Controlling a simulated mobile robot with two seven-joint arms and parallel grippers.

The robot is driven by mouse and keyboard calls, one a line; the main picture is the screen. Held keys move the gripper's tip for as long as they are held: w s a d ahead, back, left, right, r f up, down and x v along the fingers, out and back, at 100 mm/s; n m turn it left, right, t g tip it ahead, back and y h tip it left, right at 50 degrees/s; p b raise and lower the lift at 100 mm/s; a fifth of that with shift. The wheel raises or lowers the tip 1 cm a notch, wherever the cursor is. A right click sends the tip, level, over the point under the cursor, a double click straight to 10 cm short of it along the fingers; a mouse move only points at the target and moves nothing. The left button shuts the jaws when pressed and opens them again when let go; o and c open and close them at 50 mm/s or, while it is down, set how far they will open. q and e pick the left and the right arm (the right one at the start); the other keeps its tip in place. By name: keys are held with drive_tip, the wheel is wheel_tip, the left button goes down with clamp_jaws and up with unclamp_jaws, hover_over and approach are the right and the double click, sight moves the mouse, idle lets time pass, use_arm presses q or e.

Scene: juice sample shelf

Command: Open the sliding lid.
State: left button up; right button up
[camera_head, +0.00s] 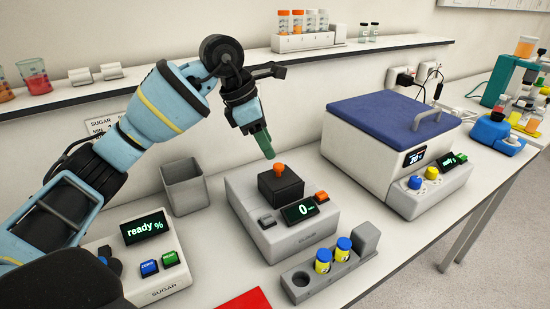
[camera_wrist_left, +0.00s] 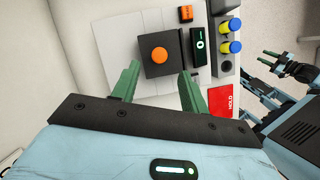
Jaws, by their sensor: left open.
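A black square lid or cover (camera_head: 282,187) with an orange knob (camera_head: 280,169) sits on top of the grey middle instrument (camera_head: 245,215). It appears shut. The lid (camera_wrist_left: 157,68) and knob (camera_wrist_left: 159,54) also show in the left wrist view, ahead of the fingers. My left gripper (camera_head: 267,152) has green fingers and hangs just above and left of the knob, apart from it. In the left wrist view its fingers (camera_wrist_left: 158,82) are spread and empty, with the lid between and beyond them. My right gripper (camera_wrist_left: 264,88) shows small at the right of that view; its jaws are unclear.
A white bath with a blue handled lid (camera_head: 390,118) stands to the right. A rack with two yellow vials (camera_head: 300,281) is in front. A grey bin (camera_head: 186,188) and a sugar meter (camera_head: 150,262) are left. A shelf (camera_head: 160,84) runs behind.

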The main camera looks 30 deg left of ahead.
sight(278, 165)
use_arm(q)
drive_tip(key=x, duration=0.5)
drive_tip(key=shift+w+d+f, duration=0.1)
drive_tip(key=shift+w+f, duration=0.1)
drive_tip(key=shift+f, duration=0.1)
clamp_jaws()
